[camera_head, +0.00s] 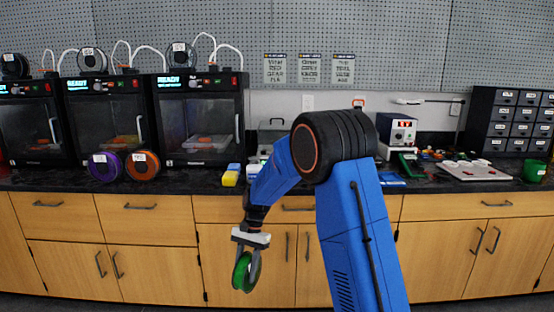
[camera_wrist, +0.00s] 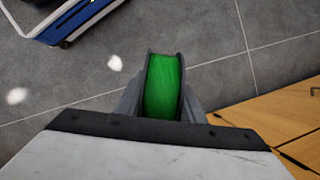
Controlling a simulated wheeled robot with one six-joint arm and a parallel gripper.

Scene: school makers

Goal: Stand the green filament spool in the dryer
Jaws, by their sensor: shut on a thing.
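The green filament spool (camera_head: 242,271) is held upright in my gripper (camera_head: 249,255), in front of the wooden cabinet doors and below the counter top. In the wrist view the spool (camera_wrist: 163,88) sits between the two jaws of my gripper (camera_wrist: 160,100), with its green winding and dark flanges showing. The jaws are shut on it. A grey box-like thing (camera_head: 271,136) on the counter is partly hidden behind my arm; I cannot tell whether it is the dryer.
Three printers (camera_head: 202,125) stand at the left, with purple (camera_head: 105,167) and orange (camera_head: 142,165) spools before them. Yellow and blue blocks (camera_head: 231,175) lie near the counter edge (camera_head: 190,183). Floor (camera_wrist: 215,50) lies below the spool.

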